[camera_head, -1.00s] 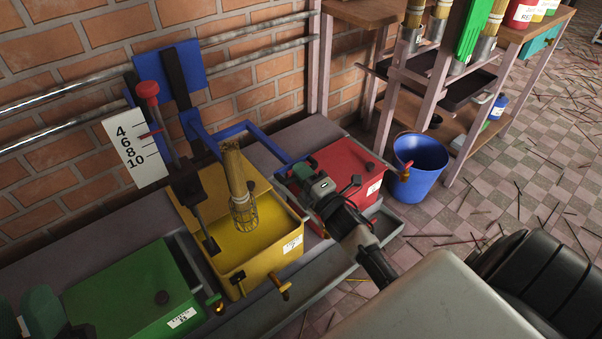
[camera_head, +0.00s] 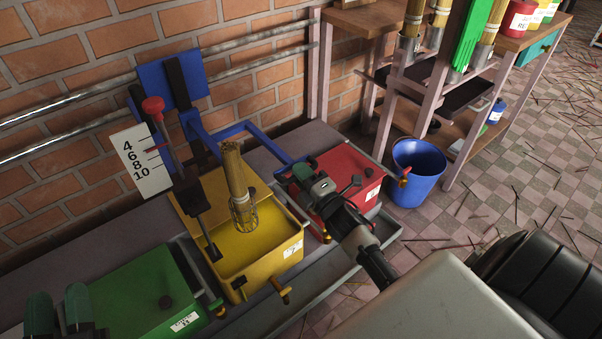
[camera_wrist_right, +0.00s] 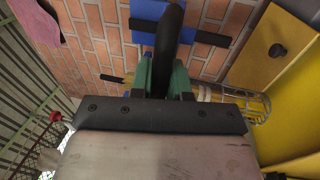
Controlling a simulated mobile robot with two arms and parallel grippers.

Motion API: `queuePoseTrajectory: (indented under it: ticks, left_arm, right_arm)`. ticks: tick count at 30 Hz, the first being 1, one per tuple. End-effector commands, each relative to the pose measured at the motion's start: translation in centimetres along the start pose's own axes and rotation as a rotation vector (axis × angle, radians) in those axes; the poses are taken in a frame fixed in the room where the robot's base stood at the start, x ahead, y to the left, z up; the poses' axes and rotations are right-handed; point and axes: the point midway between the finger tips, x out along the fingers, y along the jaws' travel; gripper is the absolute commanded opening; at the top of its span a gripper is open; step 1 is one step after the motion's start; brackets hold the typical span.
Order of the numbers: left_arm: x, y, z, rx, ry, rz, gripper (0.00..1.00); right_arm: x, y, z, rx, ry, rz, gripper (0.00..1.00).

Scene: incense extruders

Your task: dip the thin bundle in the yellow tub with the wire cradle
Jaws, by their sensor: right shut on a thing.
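The yellow tub (camera_head: 262,265) stands open, with yellow inside. The thin bundle (camera_head: 235,172) stands slightly tilted in the wire cradle (camera_head: 244,216), over the tub's opening. I cannot tell whether the cradle touches the yellow surface. The cradle also shows at the right of the right wrist view (camera_wrist_right: 256,104). A blue lever (camera_head: 262,142) runs from the wall mechanism to my right gripper (camera_head: 305,172). In the right wrist view that gripper (camera_wrist_right: 165,78) is shut on the lever's black handle (camera_wrist_right: 169,35). My left gripper (camera_head: 60,312) is open and empty at lower left.
A closed green tub (camera_head: 140,292) lies left of the yellow one, and a closed red tub (camera_head: 352,170) right of it. A numbered scale (camera_head: 140,162) and a red knob (camera_head: 152,105) stand behind. A blue bucket (camera_head: 420,172) is on the floor by a shelf.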

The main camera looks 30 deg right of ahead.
Motion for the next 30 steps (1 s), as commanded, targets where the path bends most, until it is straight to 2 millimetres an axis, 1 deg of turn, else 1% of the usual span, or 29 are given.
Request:
queuePoseTrajectory:
  ticks: [5, 6, 11, 19, 22, 26, 30]
  left_arm:
    - [0.0, 0.0, 0.0, 0.0, 0.001, 0.0, 0.38]
    - [0.0, 0.0, 0.0, 0.0, 0.001, 0.0, 0.38]
    - [0.0, 0.0, 0.0, 0.0, 0.001, 0.0, 0.38]
    - [0.0, 0.0, 0.0, 0.0, 0.002, 0.0, 0.38]
    - [0.1, 0.0, 0.1, 0.0, -0.014, 0.0, 0.38]
    - [-0.1, -0.2, 1.2, 0.004, -0.111, -0.006, 0.38]
    - [-0.5, -0.5, 2.4, 0.007, -0.221, -0.012, 0.38]
  right_arm:
    - [0.1, 0.1, 0.0, 0.0, 0.001, 0.003, 0.0]
    - [0.1, 0.1, 0.0, 0.0, 0.001, 0.003, 0.18]
    - [0.0, 0.1, 0.0, 0.0, 0.0, 0.002, 0.42]
    - [-0.1, 0.0, 0.0, 0.0, 0.0, 0.0, 0.42]
    - [-0.7, 0.0, 0.0, 0.001, -0.001, -0.002, 0.42]
    - [-2.8, 0.0, 0.0, 0.002, -0.001, -0.004, 0.42]
    - [-5.8, 0.1, 0.0, 0.002, -0.002, -0.003, 0.42]
